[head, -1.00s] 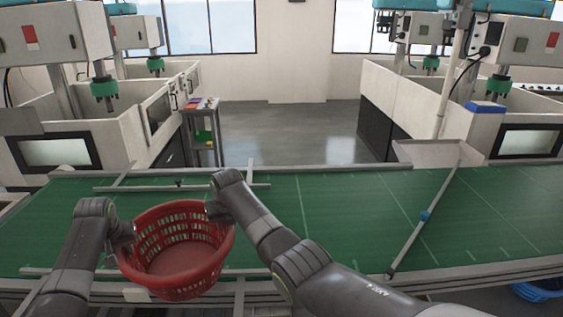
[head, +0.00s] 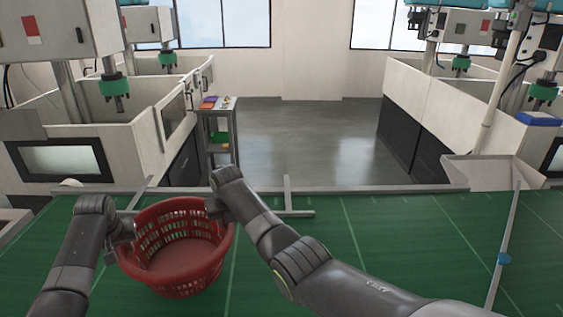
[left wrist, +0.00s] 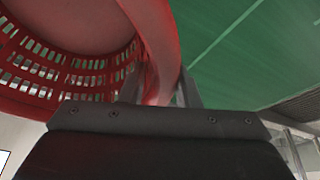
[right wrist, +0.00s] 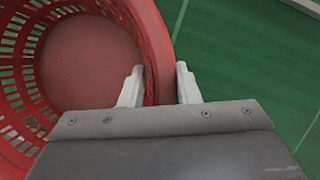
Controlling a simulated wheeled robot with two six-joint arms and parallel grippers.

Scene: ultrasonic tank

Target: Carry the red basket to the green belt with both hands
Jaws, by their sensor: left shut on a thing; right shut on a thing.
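The red basket (head: 178,268) is round, slotted and empty inside. In the head view it is upright over the green belt (head: 385,245), at the left; I cannot tell whether its base touches the belt. My left gripper (head: 124,237) is shut on the left side of its rim. My right gripper (head: 212,207) is shut on the right side of its rim. In the left wrist view the basket rim (left wrist: 160,60) lies between the fingers. In the right wrist view the basket wall (right wrist: 158,60) passes between the two pale fingers (right wrist: 158,88), with green belt beside it.
A metal guide bar (head: 288,200) lies across the belt's far side, right of the basket. Another rod with a blue clamp (head: 503,258) crosses the belt at the right. White machine tanks (head: 100,125) stand behind. The belt's middle is clear.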

